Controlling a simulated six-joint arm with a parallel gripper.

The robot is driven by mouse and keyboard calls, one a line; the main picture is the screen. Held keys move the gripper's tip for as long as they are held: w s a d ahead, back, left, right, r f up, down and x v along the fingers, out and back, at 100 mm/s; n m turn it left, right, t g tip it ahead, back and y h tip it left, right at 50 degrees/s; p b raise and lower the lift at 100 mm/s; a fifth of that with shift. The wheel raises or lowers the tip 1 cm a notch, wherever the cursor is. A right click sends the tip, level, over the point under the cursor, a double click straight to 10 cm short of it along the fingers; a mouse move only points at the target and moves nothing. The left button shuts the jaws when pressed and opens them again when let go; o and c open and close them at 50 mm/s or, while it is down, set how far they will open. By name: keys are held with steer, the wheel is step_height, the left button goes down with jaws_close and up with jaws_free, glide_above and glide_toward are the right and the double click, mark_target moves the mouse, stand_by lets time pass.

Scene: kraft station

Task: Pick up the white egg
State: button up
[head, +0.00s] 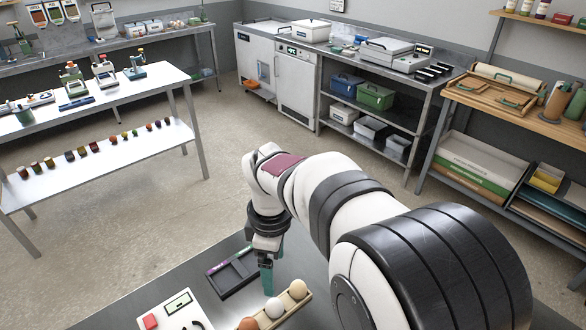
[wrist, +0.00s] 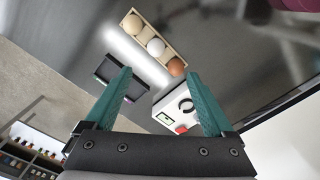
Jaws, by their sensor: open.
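The white egg (head: 275,308) sits in the middle of a row of three eggs in a narrow wooden holder (head: 306,301). It also shows in the wrist view (wrist: 156,47), between a beige egg (wrist: 132,23) and a brown egg (wrist: 176,66). In the head view the beige egg (head: 298,288) is at the far end and the brown egg (head: 248,324) at the near end, cut by the frame. My gripper (head: 266,280) points down above the dark table, just beyond the white egg in the head view. Its teal fingers (wrist: 159,75) are apart and hold nothing.
A dark tray (head: 228,283) with a purple item lies left of the gripper. A white device (head: 178,310) with a red button and small display stands nearer, left of the eggs; it shows in the wrist view (wrist: 170,105). Benches and shelves are far off across the floor.

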mark_target(274, 301)
steer(key=shift+n, duration=0.5)
steer(key=f, duration=1.1)
steer(key=w+a+f, duration=0.1)
steer(key=f, duration=0.4)
steer(key=shift+f, duration=0.25)
steer(key=shift+d, duration=0.1)
steer(key=c, duration=1.1)
